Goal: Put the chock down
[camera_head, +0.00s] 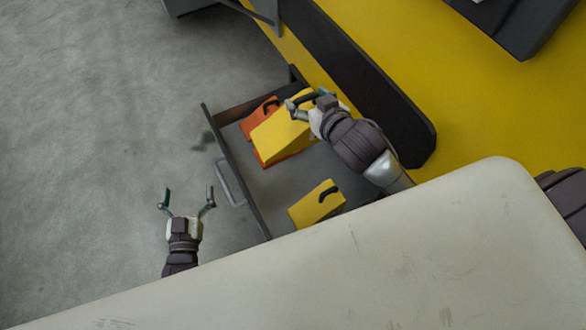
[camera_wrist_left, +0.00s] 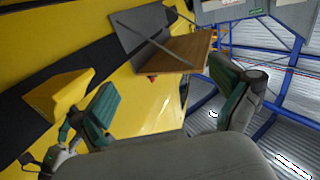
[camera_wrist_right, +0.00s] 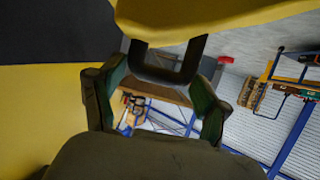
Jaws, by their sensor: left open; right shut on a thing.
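My right gripper (camera_head: 312,103) is shut on the black handle of a yellow wedge-shaped chock (camera_head: 281,132). In the right wrist view the handle (camera_wrist_right: 168,72) sits between the fingers, with the yellow chock body (camera_wrist_right: 215,15) along the top edge. In the head view this chock partly covers an orange chock (camera_head: 256,117) in the open drawer (camera_head: 232,168); I cannot tell whether they touch. A second yellow chock (camera_head: 314,203) with a black handle lies in the drawer's near part. My left gripper (camera_head: 187,200) is open and empty, left of the drawer.
The drawer's front has a grey handle (camera_head: 229,184). A bare strip of drawer floor (camera_head: 279,187) shows between the yellow chocks. The yellow body with a black band (camera_head: 370,90) stands right of the drawer. A pale panel (camera_head: 400,250) fills the lower foreground. Grey floor (camera_head: 90,120) at left is clear.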

